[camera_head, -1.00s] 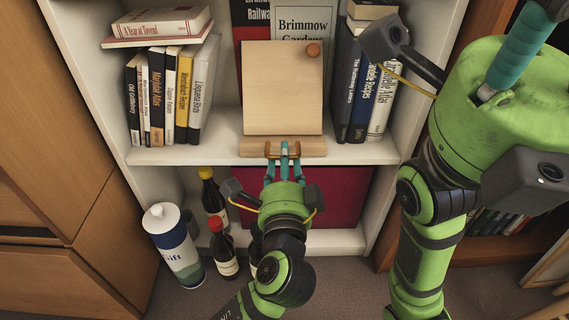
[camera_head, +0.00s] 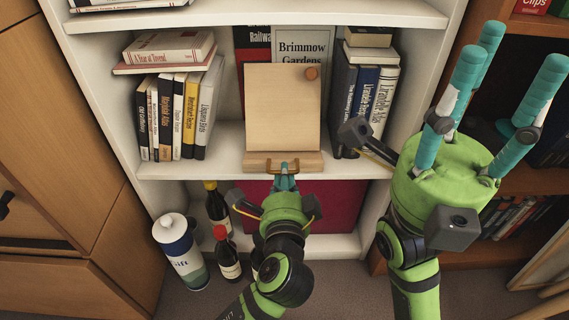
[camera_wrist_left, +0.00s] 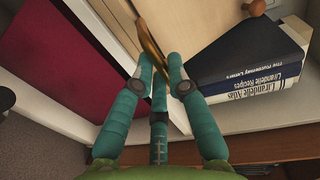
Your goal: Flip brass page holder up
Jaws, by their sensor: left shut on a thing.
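The brass page holder (camera_head: 277,164) is a thin U-shaped bar low at the front of a wooden stand (camera_head: 308,161). The stand holds a blank tan board or page (camera_head: 282,110) upright on the shelf. My left gripper (camera_head: 285,175) is at the front of the stand, its teal fingers closed together on the holder. In the left wrist view the holder (camera_wrist_left: 150,42) shows as a curved brass strip running between the fingertips (camera_wrist_left: 160,68), which hide part of it. My right gripper (camera_head: 500,75) is raised at the right, fingers spread upward and empty.
Books stand on the shelf (camera_head: 225,168) to the left (camera_head: 179,115) and right (camera_head: 365,100) of the stand. Below are bottles (camera_head: 226,255), a white-and-blue canister (camera_head: 180,250) and a dark red panel (camera_head: 335,208). The shelf front beside the stand is clear.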

